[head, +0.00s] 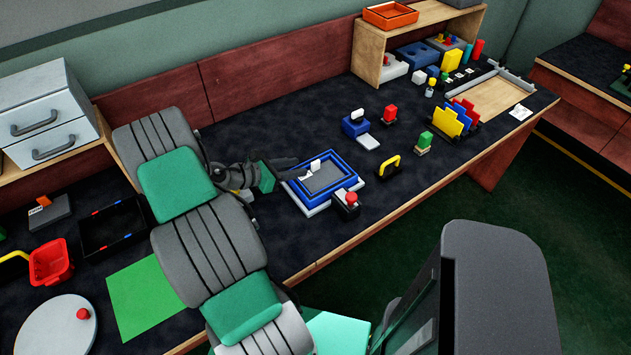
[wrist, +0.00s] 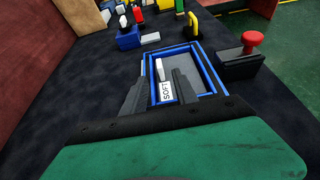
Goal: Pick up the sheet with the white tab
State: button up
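A blue-rimmed tray (head: 348,184) on a pale base sits on the dark bench, right of my gripper (head: 290,167). Inside it lies a flat grey sheet (head: 328,178) with a white tab (head: 315,165) standing up at its far-left part. In the wrist view the tray (wrist: 211,70) is ahead, and the tab (wrist: 159,70) shows between my fingertips in the picture. A white label reading SOFT (wrist: 167,91) lies nearer. My gripper (wrist: 158,82) is open with nothing held. Whether the fingers reach over the tray's rim is unclear. The sheet's near part is hidden by my gripper.
A red-button box (head: 347,204) stands close at the tray's near right; it also shows in the wrist view (wrist: 240,62). A yellow-handled block (head: 387,168) is farther right. A blue block (head: 355,125) stands behind. Bare bench lies left of the tray in the wrist view.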

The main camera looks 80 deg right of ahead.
aim_at(314, 163)
jog(key=b+x, duration=0.1)
jog(key=x, duration=0.1)
jog(key=b+x, duration=0.1)
jog(key=x, duration=0.1)
jog(key=b+x, duration=0.1)
jog(key=x, duration=0.1)
jog(key=shift+s+d+r, duration=0.15)
jog(key=shift+r, duration=0.2)
jog(key=shift+c, duration=0.5)
grip_shut()
